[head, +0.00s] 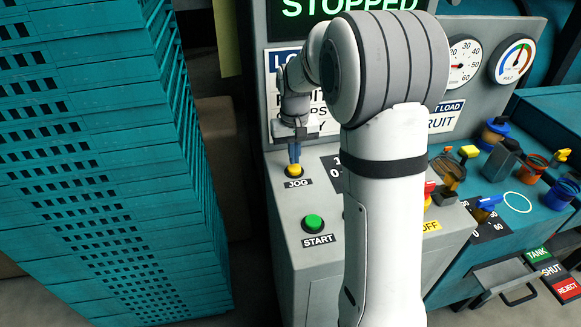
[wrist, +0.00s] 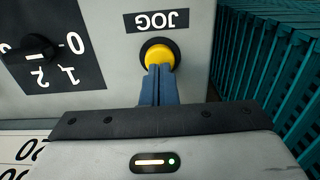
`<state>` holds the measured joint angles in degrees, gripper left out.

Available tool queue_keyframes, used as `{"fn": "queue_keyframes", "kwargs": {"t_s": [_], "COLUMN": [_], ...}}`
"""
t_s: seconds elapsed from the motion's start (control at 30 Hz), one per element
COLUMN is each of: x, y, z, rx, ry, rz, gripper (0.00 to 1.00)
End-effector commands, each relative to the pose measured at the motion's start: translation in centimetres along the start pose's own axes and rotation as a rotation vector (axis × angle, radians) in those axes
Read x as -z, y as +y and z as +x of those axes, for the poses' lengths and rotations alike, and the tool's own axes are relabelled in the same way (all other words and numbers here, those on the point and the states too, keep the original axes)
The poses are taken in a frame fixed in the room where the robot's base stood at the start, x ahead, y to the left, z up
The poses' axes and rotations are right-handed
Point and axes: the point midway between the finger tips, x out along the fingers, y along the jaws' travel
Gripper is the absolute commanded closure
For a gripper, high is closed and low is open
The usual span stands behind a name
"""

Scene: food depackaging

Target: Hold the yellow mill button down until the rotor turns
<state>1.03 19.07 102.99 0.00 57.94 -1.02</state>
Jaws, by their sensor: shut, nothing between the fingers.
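The yellow mill button (head: 294,173), labelled JOG, sits in a dark ring on the sloped grey panel. In the wrist view the yellow button (wrist: 159,58) shows just beyond my fingertips. My gripper (head: 294,160) points down at the button with its blue fingers shut together and nothing between them. The fingertips (wrist: 158,70) overlap the button's near edge in the wrist view; I cannot tell whether they press it. The display (head: 345,7) reads STOPPED. The rotor is not visible in either view.
A green START button (head: 313,222) lies below JOG on the same panel. A black rotary knob (wrist: 30,50) is beside JOG. Stacked teal crates (head: 90,150) stand at the left. Valves, jars and gauges (head: 515,60) crowd the right. My arm hides part of the panel.

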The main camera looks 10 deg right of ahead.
Motion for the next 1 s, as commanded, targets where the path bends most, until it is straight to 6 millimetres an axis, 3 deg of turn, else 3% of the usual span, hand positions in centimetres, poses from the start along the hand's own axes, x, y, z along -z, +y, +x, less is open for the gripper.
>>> {"fn": "queue_keyframes", "kwargs": {"t_s": [0.43, 1.0], "x": [0.0, 0.0], "y": [0.0, 0.1], "z": [0.2, 1.9], "rx": [0.000, 0.000], "ry": [0.000, -0.001], "rz": [0.001, 0.001], "gripper": [1.00, 1.00]}}
